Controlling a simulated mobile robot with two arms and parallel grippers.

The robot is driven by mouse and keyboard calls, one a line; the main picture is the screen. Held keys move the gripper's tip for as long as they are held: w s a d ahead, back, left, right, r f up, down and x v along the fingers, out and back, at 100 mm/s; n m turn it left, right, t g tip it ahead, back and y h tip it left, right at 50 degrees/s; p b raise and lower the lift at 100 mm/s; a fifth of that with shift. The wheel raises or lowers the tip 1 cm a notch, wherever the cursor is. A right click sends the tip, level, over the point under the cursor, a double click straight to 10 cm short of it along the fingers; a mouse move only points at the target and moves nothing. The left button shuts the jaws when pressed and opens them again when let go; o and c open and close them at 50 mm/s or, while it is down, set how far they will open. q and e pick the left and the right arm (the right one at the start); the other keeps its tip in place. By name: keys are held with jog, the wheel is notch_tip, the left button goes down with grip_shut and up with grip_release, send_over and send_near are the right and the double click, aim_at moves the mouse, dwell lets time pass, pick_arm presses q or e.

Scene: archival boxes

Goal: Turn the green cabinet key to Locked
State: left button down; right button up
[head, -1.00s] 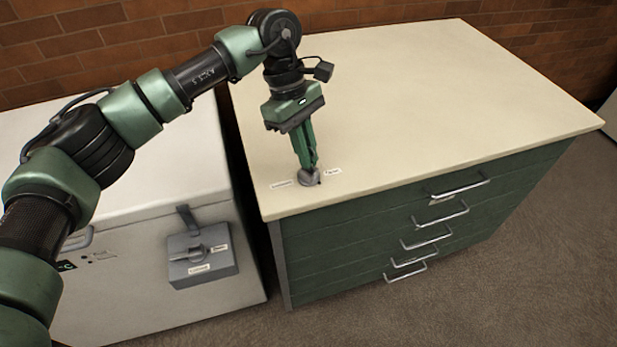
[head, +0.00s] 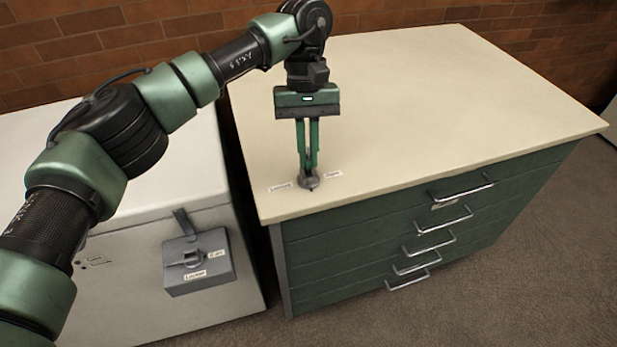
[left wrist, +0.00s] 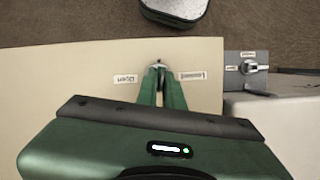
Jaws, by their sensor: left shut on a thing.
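The green cabinet (head: 400,220) has a cream top and several drawers with metal handles. Its key lock (head: 308,181) is a small round grey fitting at the front left of the top. A Locked label (head: 281,187) lies to its left and an Open label (head: 332,175) to its right. In the left wrist view, the Open label (left wrist: 125,79) is left and the Locked label (left wrist: 192,76) right. My left gripper (head: 309,168) points down, shut on the key, whose grip is mostly hidden between the fingertips. A small dark mark on the lock faces the front edge, between the labels.
A white cabinet (head: 110,290) stands close on the left, across a narrow dark gap. It carries a grey lock box (head: 199,275) with its own handle and labels. The rest of the cream top (head: 430,100) is clear.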

dwell(0.3)
pick_arm(q)
jog(key=m+y, duration=0.1)
jog(key=m, duration=0.3)
jog(key=shift+d, duration=0.15)
jog(key=m+y, duration=0.1)
jog(key=m, duration=0.2)
jog(key=c, duration=0.9)
grip_release()
jog(key=p+v, duration=0.4)
jog(key=shift+r, duration=0.35)
jog(key=shift+p+v, duration=2.2)
jog(key=shift+p, duration=0.1)
